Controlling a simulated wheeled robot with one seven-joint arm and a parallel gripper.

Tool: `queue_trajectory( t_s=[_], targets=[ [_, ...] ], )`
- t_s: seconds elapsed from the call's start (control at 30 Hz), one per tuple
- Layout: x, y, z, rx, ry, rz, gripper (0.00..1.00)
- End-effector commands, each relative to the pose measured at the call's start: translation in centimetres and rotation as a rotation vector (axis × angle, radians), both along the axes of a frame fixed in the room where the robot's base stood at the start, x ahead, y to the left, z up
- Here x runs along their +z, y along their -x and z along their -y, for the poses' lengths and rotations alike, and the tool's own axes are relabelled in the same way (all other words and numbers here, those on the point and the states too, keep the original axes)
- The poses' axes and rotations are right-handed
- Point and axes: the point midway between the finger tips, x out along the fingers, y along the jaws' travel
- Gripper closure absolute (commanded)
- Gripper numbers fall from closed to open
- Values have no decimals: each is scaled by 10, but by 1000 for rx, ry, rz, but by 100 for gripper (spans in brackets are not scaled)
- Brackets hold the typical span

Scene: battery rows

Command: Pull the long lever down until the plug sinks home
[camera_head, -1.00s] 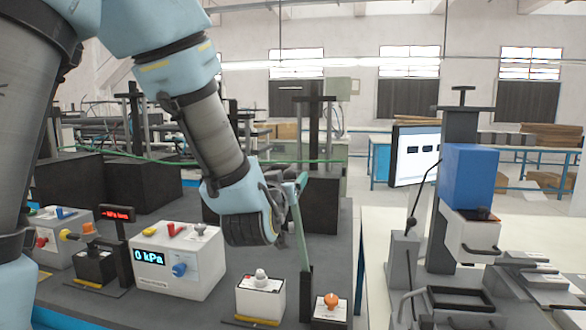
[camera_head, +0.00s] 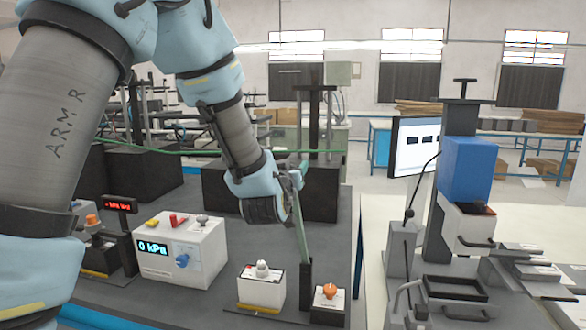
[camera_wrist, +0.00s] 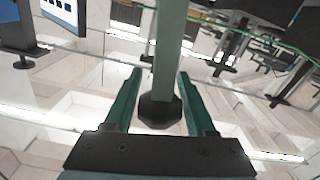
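The long green lever (camera_head: 301,228) rises from a dark post (camera_head: 305,275), leaning slightly left at its top. My gripper (camera_head: 296,174) is at the lever's upper end. In the wrist view, the lever (camera_wrist: 167,60) runs between my gripper's two green fingers (camera_wrist: 160,75) to a dark end knob. The fingers stand apart, with a gap on the left side; contact on the right cannot be told. An orange-topped plug (camera_head: 330,291) is on a small white block right of the post. How deep it sits cannot be told.
A white unit (camera_head: 182,250) reading 0 kPa and a white block with a grey knob (camera_head: 262,269) stand left of the lever. Dark blocks stand behind. A blue-headed press (camera_head: 468,170) and monitor (camera_head: 414,147) are on a separate bench at right.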

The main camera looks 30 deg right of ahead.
Motion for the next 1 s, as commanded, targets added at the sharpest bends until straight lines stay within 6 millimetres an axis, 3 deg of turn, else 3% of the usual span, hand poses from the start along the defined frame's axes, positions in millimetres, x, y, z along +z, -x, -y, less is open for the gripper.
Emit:
queue_trajectory(
  t_s=[0.07, 0.47, 1.0],
  targets=[
    [0, 0, 0, 0, 0, 0, 54],
    [0, 0, 0, 0, 0, 0, 99],
    [0, 0, 0, 0, 0, 0, 100]
  ],
)
